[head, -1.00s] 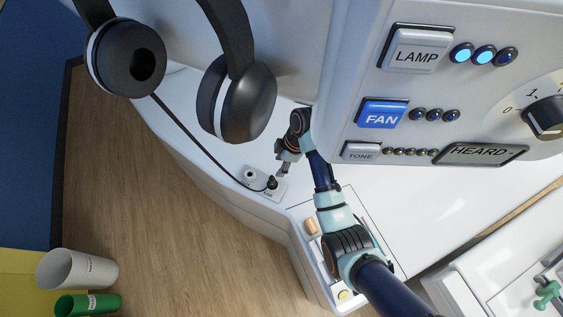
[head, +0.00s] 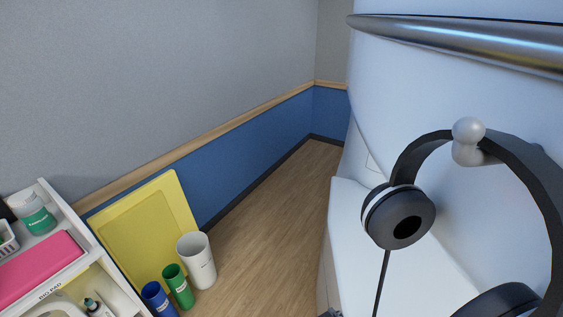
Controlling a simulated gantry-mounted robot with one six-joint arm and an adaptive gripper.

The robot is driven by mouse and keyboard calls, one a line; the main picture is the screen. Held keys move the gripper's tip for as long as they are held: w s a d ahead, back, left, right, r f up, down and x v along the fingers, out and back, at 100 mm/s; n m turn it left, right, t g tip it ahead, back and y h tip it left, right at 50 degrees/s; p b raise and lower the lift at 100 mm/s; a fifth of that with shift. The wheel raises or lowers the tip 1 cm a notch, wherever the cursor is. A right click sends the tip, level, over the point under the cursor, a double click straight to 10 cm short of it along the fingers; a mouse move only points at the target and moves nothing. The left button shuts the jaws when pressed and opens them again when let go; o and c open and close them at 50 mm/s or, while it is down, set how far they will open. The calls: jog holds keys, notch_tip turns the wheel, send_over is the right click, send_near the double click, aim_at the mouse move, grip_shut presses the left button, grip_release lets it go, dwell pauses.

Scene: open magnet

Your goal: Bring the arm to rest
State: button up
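My gripper cannot be made out in the head view. A small dark piece shows at the bottom edge, left of the headphone cord, too cut off to identify. A pair of black headphones (head: 400,217) hangs from a grey knob (head: 467,140) on the white magnet housing (head: 430,85). Its cord runs down out of the frame, so its lower end is hidden.
A white ledge (head: 349,215) runs below the headphones. A white cup (head: 196,262), a green tube (head: 177,287) and a blue tube (head: 158,300) stand by a yellow panel (head: 135,236). A shelf unit (head: 75,215) holds a pink pad (head: 40,268). The wood floor (head: 290,220) is clear between.

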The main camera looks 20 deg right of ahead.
jog(key=s+a+r+m+t+y, duration=0.1)
jog(key=a+r+t, duration=0.2)
jog(key=a+r, duration=0.5)
jog(key=s+a+r+t+y, duration=0.15)
jog(key=a+r, duration=0.25)
jog(key=a, duration=0.7)
notch_tip(320, 180, up, 19)
jog(key=p, duration=1.9)
jog(key=shift+w+m+t+h, duration=0.15)
jog(key=shift+m+t+h, duration=0.15)
jog(key=shift+t+h, duration=0.05)
jog(key=shift+o, duration=0.5)
jog(key=shift+d, duration=0.1)
